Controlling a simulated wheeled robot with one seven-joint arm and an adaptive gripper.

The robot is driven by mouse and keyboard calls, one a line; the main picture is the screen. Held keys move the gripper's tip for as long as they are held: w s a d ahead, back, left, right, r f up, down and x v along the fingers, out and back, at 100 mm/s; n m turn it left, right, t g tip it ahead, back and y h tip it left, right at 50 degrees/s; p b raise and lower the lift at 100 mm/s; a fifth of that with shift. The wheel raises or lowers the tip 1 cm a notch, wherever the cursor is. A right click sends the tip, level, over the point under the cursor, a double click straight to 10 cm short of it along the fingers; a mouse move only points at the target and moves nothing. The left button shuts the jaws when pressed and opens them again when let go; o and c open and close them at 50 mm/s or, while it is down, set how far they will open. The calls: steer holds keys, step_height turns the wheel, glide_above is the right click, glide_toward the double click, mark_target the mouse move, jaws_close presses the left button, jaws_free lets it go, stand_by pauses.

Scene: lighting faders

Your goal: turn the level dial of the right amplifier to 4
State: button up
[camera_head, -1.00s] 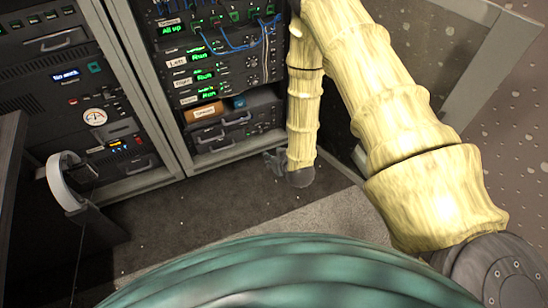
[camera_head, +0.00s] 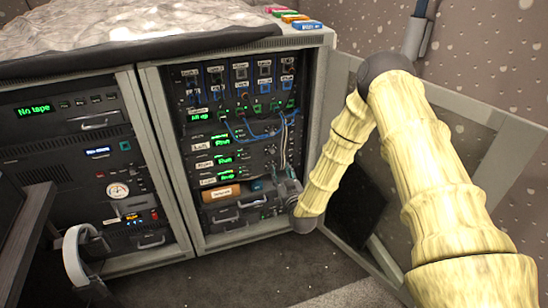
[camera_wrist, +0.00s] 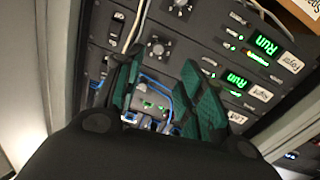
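The right amplifier (camera_head: 203,162) is the middle of three stacked units with green "Run" displays. Its label (camera_wrist: 262,93) shows tilted in the wrist view. My gripper (camera_head: 288,188) is at the lower right of the rack in the head view. In the wrist view my gripper (camera_wrist: 165,85) has its green-padded fingers spread, with blue cable and panel visible between them. The dial lies beyond the fingertips, with no contact visible. The fingers hide part of the left amplifier.
Blue and white cables (camera_head: 285,135) hang down the rack's right side near my gripper. An open door (camera_head: 440,130) stands right of the rack. Drawers (camera_head: 235,213) lie below the amplifiers. The left rack (camera_head: 75,160) holds other equipment. Carpet in front is clear.

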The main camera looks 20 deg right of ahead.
mark_target(273, 152)
steer(key=w+b, duration=0.1)
steer(key=w, duration=1)
steer(key=shift+d+r+b, duration=0.15)
steer(key=shift+b, duration=0.2)
steer(key=shift+c, duration=0.3)
jaws_close()
